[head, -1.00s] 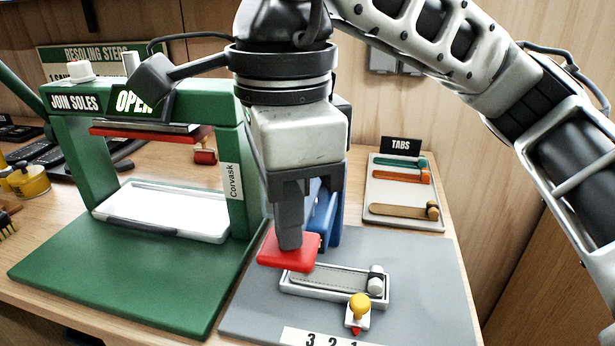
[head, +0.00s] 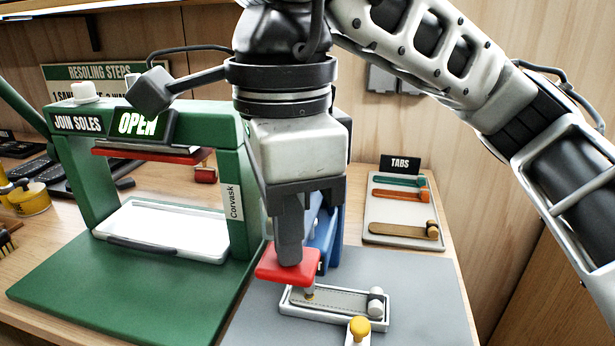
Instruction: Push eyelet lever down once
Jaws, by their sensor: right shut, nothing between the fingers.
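My right gripper (head: 290,255) points straight down with its fingers shut and empty. Its fingertips are at the top of the red lever pad (head: 275,266) of the blue eyelet press (head: 325,240) and appear to touch it. The pad sits above the left end of a pale tray (head: 335,317) that holds a grey strap. A small metal pin (head: 309,293) shows below the pad. Most of the blue press is hidden behind my gripper. My left gripper is not in view.
A green sole press (head: 225,150) with an "OPEN" sign stands at left, with a white tray (head: 165,230) inside. A yellow knob (head: 358,328) is in front of the strap tray. A tabs tray (head: 402,240) lies at right. The grey mat right of the strap tray is clear.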

